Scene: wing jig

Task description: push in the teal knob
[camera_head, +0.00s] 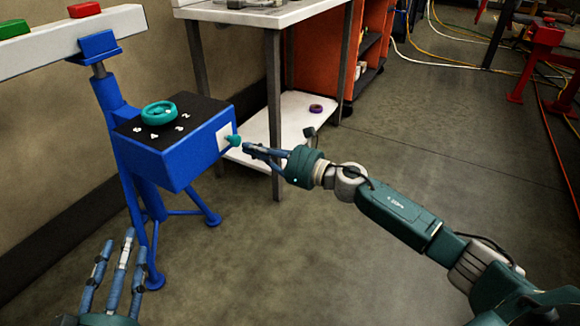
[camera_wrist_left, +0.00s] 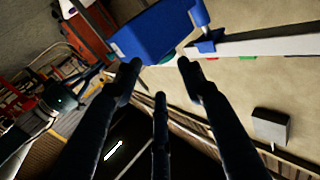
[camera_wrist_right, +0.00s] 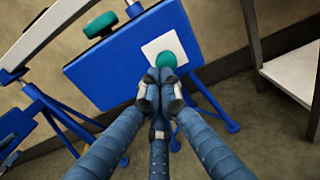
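The teal knob (camera_head: 234,141) sticks out of a white plate on the right side of a blue box (camera_head: 185,158). It also shows in the right wrist view (camera_wrist_right: 166,60), just beyond my fingertips. My right gripper (camera_head: 248,148) has its fingers drawn together with nothing between them. Its tips point at the knob from the right and are very close to it; I cannot tell if they touch. My left gripper (camera_head: 116,252) is open and empty, low at the left, well apart from the box.
A teal wheel (camera_head: 159,113) sits on the box's black numbered top. The box is on a blue stand below a white beam (camera_head: 60,45) with red and green blocks. A white shelved table (camera_head: 270,18) stands behind.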

